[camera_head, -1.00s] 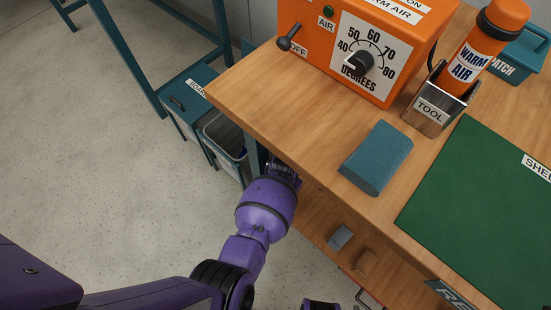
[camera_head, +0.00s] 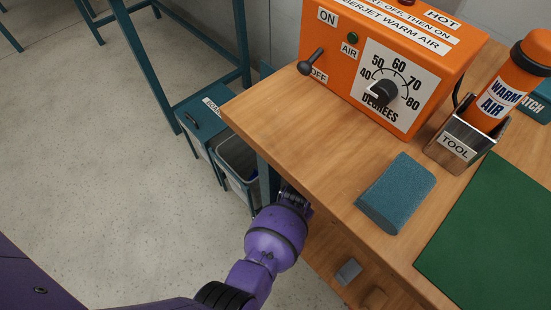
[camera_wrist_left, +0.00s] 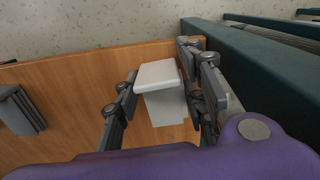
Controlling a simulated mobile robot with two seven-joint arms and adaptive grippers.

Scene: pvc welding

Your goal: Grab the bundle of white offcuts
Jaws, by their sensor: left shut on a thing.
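My right gripper is not in view.
The wooden bench (camera_head: 262,125) carries an orange warm-air unit (camera_head: 395,70), a tool holder (camera_head: 455,145), a blue-grey block (camera_head: 397,192) and a green sheet (camera_head: 490,240). An open bin (camera_head: 238,160) stands left of the bench.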

